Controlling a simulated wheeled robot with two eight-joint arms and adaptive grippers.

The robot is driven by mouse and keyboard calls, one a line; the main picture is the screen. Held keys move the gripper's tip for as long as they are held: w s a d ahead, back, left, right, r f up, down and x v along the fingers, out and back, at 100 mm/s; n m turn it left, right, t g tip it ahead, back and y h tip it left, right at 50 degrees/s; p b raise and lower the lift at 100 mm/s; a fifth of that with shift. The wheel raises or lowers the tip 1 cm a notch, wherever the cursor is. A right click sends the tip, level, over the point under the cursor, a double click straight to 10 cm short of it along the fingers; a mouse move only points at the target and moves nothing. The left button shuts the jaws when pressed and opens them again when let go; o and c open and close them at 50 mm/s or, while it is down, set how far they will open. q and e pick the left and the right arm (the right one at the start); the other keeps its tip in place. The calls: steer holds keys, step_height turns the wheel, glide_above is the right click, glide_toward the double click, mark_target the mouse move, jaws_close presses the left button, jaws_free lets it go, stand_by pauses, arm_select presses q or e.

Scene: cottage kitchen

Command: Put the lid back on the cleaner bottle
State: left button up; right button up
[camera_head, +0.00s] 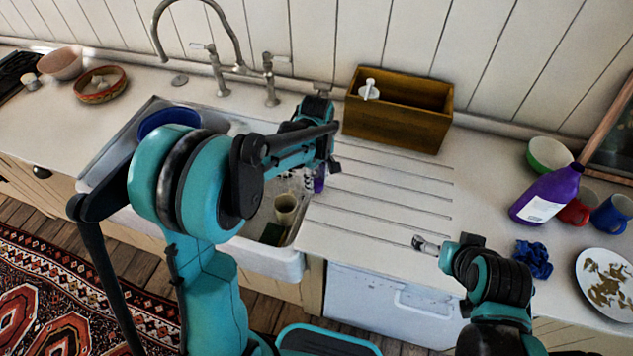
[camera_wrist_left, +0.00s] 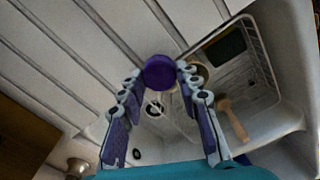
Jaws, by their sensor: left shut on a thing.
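A purple cleaner bottle (camera_head: 545,197) with a white label is on the right part of the counter, in front of a green-and-white bowl. It looks slanted in the head view; its mouth is too small to make out. My left gripper (camera_head: 321,172) is over the right edge of the sink, well left of the bottle. In the left wrist view, its fingertips (camera_wrist_left: 159,76) are shut on a round purple lid (camera_wrist_left: 159,72), which also shows as a purple bit in the head view (camera_head: 319,182). My right gripper (camera_head: 426,245) is low over the counter's front; its fingers are unclear.
A wooden box (camera_head: 400,112) stands behind the grooved drainboard (camera_head: 385,190), which is clear. Red (camera_head: 577,211) and blue (camera_head: 612,215) mugs, a blue cloth (camera_head: 532,259) and a plate (camera_head: 608,258) crowd near the bottle. The sink (camera_head: 262,258) holds a cup; a tall tap stands behind.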

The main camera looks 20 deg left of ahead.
mark_target(320, 184)
arm_select(q)
steer(key=r, duration=0.1)
steer(key=d+r+p, duration=0.1)
steer(key=r, duration=0.1)
steer(key=shift+d+r, duration=0.1)
steer(key=shift+r, duration=0.05)
steer(key=d+r+p, duration=0.2)
steer(key=d+r, duration=0.4)
steer(key=d, duration=0.4)
steer(key=shift+s+d, duration=0.2)
steer(key=shift+d, duration=0.05)
